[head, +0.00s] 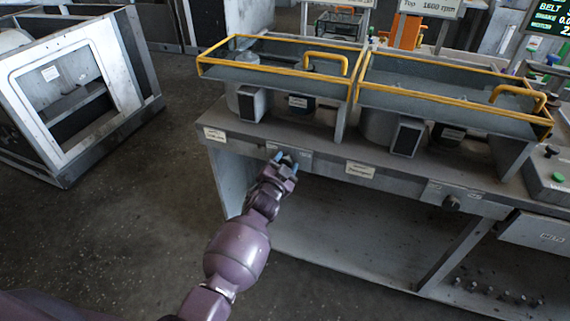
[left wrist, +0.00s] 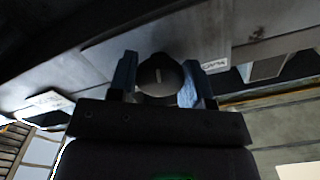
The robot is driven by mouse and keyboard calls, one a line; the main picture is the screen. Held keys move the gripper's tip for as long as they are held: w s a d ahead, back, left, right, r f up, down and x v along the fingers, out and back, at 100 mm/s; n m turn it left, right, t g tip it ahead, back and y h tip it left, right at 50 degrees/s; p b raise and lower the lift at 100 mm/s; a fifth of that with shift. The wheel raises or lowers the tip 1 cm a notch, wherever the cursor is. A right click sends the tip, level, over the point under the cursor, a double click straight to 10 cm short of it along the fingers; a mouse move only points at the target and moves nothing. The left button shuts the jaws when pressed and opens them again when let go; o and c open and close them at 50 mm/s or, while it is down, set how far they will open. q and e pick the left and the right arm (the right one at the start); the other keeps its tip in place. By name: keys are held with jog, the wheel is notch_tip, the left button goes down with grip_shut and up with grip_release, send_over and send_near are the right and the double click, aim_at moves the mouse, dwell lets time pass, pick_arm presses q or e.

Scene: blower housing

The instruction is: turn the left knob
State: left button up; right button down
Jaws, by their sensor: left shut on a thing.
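The left knob (left wrist: 160,78) is a dark round knob with a short pale mark on its face, on the grey front panel of the bench. In the left wrist view it sits between the two blue fingers of my left gripper (left wrist: 158,85), which is shut on it. In the head view my left gripper (head: 284,160) reaches the bench's front edge, and its fingers hide the knob there. My right gripper is not in view.
A second dark knob (head: 452,202) is on the bench front at the right. Yellow-railed trays (head: 275,72) stand above the bench (head: 320,158). A white-framed housing (head: 60,90) stands at the left. The floor around my left arm is clear.

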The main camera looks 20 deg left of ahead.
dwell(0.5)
pick_arm(q)
jog(key=o, duration=0.9)
jog(key=shift+s, duration=0.1)
jog(key=s+p, duration=0.1)
jog(key=s, duration=0.9)
jog(key=shift+s+a+p, duration=0.2)
jog(key=shift+s+p, duration=0.1)
jog(key=shift+p, duration=0.05)
